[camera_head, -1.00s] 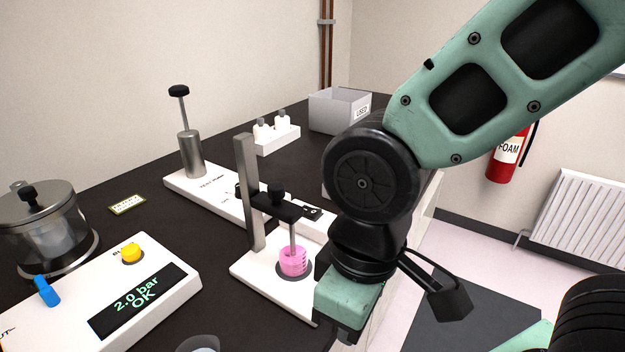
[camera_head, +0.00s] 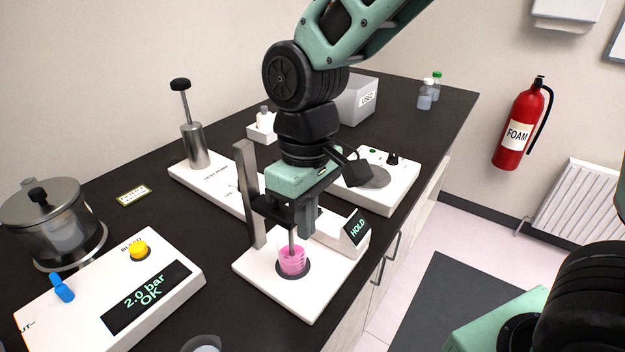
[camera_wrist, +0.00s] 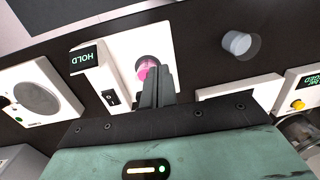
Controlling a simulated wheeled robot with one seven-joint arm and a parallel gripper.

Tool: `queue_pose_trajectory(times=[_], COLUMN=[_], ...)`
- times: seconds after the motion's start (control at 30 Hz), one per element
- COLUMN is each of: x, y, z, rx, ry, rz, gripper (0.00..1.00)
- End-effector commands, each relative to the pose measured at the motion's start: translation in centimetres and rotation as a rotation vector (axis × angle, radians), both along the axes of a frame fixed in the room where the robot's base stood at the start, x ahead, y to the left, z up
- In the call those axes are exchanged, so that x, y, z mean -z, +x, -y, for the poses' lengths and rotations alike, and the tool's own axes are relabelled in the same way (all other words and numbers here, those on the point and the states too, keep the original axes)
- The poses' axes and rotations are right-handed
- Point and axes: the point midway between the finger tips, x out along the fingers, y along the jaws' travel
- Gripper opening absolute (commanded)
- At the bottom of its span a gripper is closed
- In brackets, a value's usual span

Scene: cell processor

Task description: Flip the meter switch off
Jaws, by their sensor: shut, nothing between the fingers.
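In the wrist view the meter's black rocker switch (camera_wrist: 110,98) shows beside the display (camera_wrist: 82,58). My gripper (camera_head: 306,234) points down over the meter, with its fingers together and empty. In the wrist view the fingertips (camera_wrist: 157,74) are right of the switch, near the pink beaker. My gripper hides the switch in the head view; contact cannot be told.
The post (camera_head: 248,195) and probe arm stand close left of my gripper. A white hotplate-like unit (camera_head: 400,184) is behind to the right. A pressure box (camera_head: 170,262) reading 2.0 bar OK and a metal pot (camera_head: 75,205) are at left.

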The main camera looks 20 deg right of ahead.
Motion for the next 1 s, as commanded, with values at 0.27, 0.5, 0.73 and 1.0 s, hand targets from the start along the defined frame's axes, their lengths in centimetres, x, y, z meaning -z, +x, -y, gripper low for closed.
queue_pose_trajectory(times=[0.27,0.5,0.73,1.0], x=[-3.9,-3.4,-3.2,-2.9], y=[13.6,18.2,18.7,18.5], z=[3.3,4.7,4.8,4.9], rx=[0.033,0.007,0.002,0.002], ry=[-0.113,-0.186,-0.196,-0.196], rz=[-0.091,-0.133,-0.139,-0.141], gripper=[0.00,0.00,0.00,0.00])
